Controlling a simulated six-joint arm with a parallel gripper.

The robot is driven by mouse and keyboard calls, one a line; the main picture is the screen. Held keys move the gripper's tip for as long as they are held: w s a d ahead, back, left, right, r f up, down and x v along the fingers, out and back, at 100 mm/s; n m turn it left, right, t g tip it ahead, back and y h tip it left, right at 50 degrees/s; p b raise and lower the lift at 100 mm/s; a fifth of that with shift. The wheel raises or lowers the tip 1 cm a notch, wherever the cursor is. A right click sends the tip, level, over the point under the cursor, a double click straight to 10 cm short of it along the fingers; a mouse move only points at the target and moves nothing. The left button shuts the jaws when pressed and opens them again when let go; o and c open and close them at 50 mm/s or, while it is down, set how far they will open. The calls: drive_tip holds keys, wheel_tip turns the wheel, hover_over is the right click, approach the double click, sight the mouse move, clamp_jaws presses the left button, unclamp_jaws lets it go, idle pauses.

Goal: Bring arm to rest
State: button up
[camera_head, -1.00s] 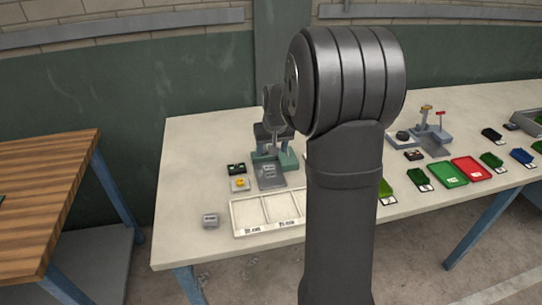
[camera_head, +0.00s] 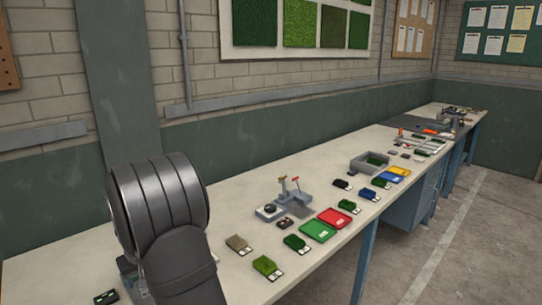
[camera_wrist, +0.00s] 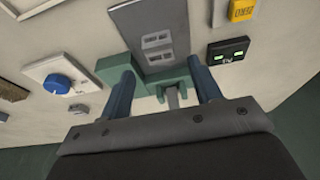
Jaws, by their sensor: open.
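My arm (camera_head: 160,215) stands at the lower left of the head view, its dark rounded joint over the near end of the long bench (camera_head: 330,185). It hides most of what lies behind it there. My gripper (camera_wrist: 160,78) shows in the wrist view with two dark blue fingers spread apart and nothing held between them. Beyond the fingers is a teal-green fixture (camera_wrist: 116,70) with a grey plate (camera_wrist: 150,35) bearing two pale squares. Whether the fingers touch the fixture cannot be told.
A white block with a blue knob (camera_wrist: 58,84), a black box with green lights (camera_wrist: 229,50) and a yellow-topped block (camera_wrist: 241,10) lie near the gripper. Farther along stand a green tray (camera_head: 318,230), a red tray (camera_head: 335,217), turf samples (camera_head: 266,265) and a grey lever device (camera_head: 285,200).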

drive_tip(key=x, duration=0.4)
drive_tip(key=shift+f, duration=0.4)
drive_tip(key=shift+w+a, duration=0.15)
drive_tip(key=shift+r, duration=1.2)
drive_tip(key=shift+f, duration=0.1)
